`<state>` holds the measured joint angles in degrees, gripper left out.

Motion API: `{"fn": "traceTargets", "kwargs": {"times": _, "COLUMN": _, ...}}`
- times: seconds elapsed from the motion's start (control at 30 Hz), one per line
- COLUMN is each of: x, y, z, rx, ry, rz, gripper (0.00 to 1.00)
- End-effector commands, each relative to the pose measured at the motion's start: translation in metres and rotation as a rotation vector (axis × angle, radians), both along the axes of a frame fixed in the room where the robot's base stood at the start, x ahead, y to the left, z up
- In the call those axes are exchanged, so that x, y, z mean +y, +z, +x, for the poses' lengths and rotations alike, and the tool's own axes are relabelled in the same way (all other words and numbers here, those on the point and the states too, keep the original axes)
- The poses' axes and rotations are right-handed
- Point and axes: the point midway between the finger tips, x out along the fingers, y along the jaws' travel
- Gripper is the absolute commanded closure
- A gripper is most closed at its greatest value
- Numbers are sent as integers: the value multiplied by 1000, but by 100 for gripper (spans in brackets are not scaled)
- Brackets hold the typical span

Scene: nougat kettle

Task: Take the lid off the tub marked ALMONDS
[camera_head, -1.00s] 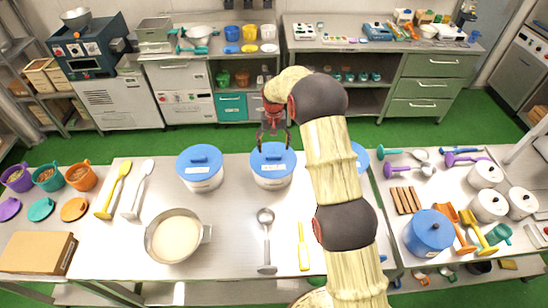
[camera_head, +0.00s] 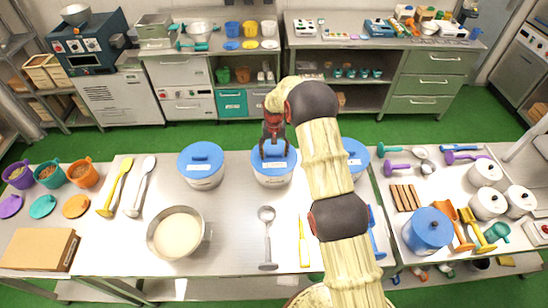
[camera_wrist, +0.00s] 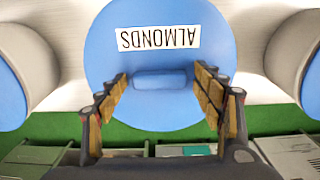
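The tub marked ALMONDS (camera_head: 273,181) is white and stands in the middle of a row of three tubs at the back of the table. Its blue lid (camera_head: 284,162) is on it. In the wrist view the lid (camera_wrist: 160,60) carries an upside-down ALMONDS label (camera_wrist: 159,38) and a raised blue handle bar (camera_wrist: 160,79). My gripper (camera_head: 273,154) is above the lid, pointing down. In the wrist view its open fingers (camera_wrist: 162,88) stand on either side of the handle, with gaps at both ends. Whether the fingertips touch the lid I cannot tell.
Another blue-lidded tub (camera_head: 201,167) stands to the left. A third (camera_head: 356,158) stands to the right, partly behind my arm. A pan of cream-coloured mass (camera_head: 178,233), a ladle (camera_head: 267,238) and a yellow spatula (camera_head: 303,243) lie in front.

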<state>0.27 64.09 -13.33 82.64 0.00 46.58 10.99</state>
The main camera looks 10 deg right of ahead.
Motion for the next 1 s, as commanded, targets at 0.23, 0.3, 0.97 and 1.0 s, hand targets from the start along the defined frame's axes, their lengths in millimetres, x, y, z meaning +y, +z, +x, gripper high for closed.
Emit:
{"fn": "traceTargets", "kwargs": {"times": 0.23, "x": 0, "y": 0, "z": 0, "rx": 0, "ry": 0, "rz": 0, "gripper": 49}}
{"fn": "traceTargets", "kwargs": {"times": 0.3, "x": 0, "y": 0, "z": 0, "rx": 0, "ry": 0, "rz": 0, "gripper": 53}}
{"fn": "traceTargets", "kwargs": {"times": 0.97, "x": 0, "y": 2, "z": 0, "rx": -1, "ry": 0, "rz": 0, "gripper": 73}}
{"fn": "traceTargets", "kwargs": {"times": 1.0, "x": 0, "y": 3, "z": 0, "rx": -1, "ry": 0, "rz": 0, "gripper": 73}}
